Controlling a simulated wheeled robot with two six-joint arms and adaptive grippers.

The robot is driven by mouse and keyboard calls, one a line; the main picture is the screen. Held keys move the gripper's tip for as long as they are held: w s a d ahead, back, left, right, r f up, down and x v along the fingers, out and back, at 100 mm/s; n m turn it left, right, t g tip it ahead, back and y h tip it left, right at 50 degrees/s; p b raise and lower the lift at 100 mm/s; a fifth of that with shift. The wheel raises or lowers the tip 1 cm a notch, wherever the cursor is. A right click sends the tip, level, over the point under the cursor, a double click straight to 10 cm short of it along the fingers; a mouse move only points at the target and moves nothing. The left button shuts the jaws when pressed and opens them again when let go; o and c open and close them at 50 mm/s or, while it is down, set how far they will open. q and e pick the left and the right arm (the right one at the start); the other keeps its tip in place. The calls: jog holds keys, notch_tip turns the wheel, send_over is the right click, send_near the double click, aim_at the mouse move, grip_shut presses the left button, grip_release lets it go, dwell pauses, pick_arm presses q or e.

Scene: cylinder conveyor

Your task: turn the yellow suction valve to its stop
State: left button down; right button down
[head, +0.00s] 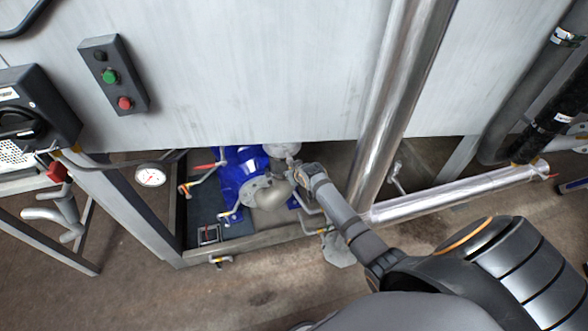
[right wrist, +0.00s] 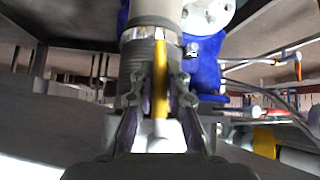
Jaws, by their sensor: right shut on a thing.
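The yellow suction valve handle (right wrist: 160,75) stands upright between the fingers in the right wrist view, in front of a ribbed grey pipe piece with a bright metal band. My right gripper (right wrist: 160,108) is shut on this handle, one finger on each side. In the head view my right gripper (head: 293,166) reaches in from the lower right, under the grey panel, beside the blue pump (head: 235,166). The handle cannot be made out there, as the gripper covers that spot. My left gripper is not in view.
The grey panel (head: 230,90) hangs close above the work spot. A vertical steel pipe (head: 385,105) stands right of my gripper, with a silver horizontal pipe (head: 455,196) at its foot. A gauge (head: 150,176) and red-handled valve (head: 204,167) are to the left.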

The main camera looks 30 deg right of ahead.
jog(key=shift+a+y, duration=0.25)
jog(key=shift+y, duration=0.05)
dwell(0.4)
jog(key=c, duration=1.3)
grip_release()
jog(key=shift+w, duration=0.1)
jog(key=v, duration=1.2)
jog(key=shift+f, duration=0.1)
